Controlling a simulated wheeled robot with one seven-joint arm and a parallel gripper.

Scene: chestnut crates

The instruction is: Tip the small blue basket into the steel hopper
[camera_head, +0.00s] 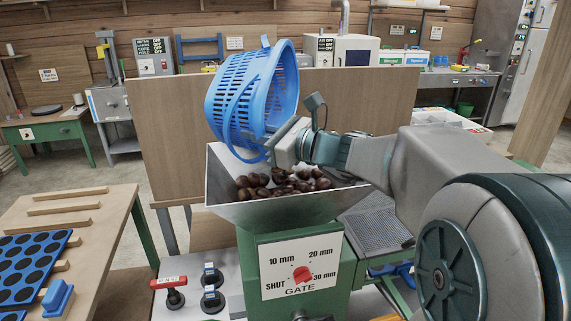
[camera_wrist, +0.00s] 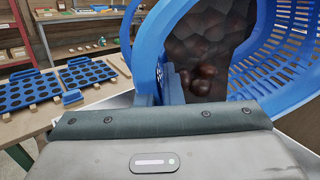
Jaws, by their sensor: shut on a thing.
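The small blue basket (camera_head: 240,95) is tipped on its side above the steel hopper (camera_head: 222,180), its handle hanging down toward the hopper's left part. My gripper (camera_head: 276,143) is shut on the basket at its lower right, over the hopper. Several brown chestnuts (camera_head: 275,185) lie in the hopper. In the wrist view the basket's slotted wall (camera_wrist: 285,60) fills the right, and chestnuts (camera_wrist: 203,82) show past its rim. My gripper's fingers (camera_wrist: 165,85) are on blue plastic there. I cannot tell whether any chestnuts are still in the basket.
A green stand with a gate dial (camera_head: 300,272) carries the hopper. A wooden panel (camera_head: 165,130) stands close behind it. At left is a wooden table (camera_head: 110,215) with blue hole trays (camera_head: 35,262). Open floor lies between the table and the back benches.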

